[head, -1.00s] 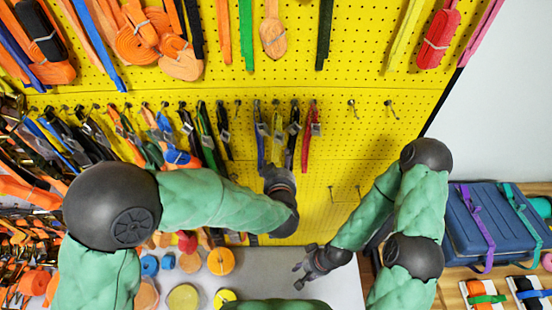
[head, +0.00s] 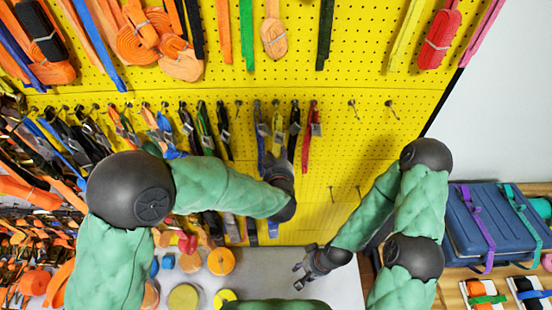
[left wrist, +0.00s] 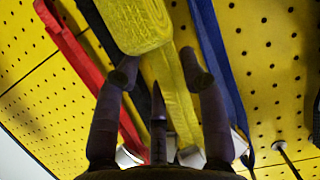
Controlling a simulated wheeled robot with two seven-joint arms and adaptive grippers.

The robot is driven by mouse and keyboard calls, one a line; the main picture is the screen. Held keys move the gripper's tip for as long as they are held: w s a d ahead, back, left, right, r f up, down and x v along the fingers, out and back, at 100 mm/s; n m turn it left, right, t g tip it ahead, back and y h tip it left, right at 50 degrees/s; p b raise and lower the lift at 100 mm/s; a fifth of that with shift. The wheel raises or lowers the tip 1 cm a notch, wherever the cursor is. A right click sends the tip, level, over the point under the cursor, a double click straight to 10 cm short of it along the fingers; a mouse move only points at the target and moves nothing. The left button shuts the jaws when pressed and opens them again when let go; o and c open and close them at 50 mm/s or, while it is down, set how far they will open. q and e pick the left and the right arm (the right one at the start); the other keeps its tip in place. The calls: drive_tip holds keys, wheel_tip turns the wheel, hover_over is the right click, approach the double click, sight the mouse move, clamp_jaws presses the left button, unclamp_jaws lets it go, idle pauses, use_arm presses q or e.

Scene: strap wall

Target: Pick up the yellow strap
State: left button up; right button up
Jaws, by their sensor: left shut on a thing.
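The yellow strap (left wrist: 174,95) hangs in front of my left gripper (left wrist: 160,72) in the left wrist view, with its thick folded bundle at the top. The gripper's fingers lie on either side of the strap and are shut on it. In the head view the strap (head: 277,124) hangs on the yellow pegboard between a blue and a black strap. My left gripper (head: 279,166) is at its lower part and hides its lower end. My right gripper (head: 305,269) is low over the grey surface, open and empty.
A red strap (left wrist: 85,65) and a blue strap (left wrist: 214,60) hang close on either side. Other straps crowd the pegboard (head: 370,140) to the left, while bare hooks are to the right. Rolls such as the orange one (head: 221,261) lie on the grey surface (head: 265,265).

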sight(279, 152)
use_arm(q)
drive_tip(key=shift+d+r, duration=0.1)
drive_tip(key=shift+r, duration=0.4)
drive_tip(key=shift+s+r, duration=0.25)
drive_tip(key=shift+r, duration=0.4)
drive_tip(key=shift+s+r, duration=0.25)
drive_tip(key=shift+r, duration=0.35)
drive_tip(key=s, duration=1.7)
drive_tip(key=shift+p, duration=0.35)
drive_tip(key=shift+f, duration=0.1)
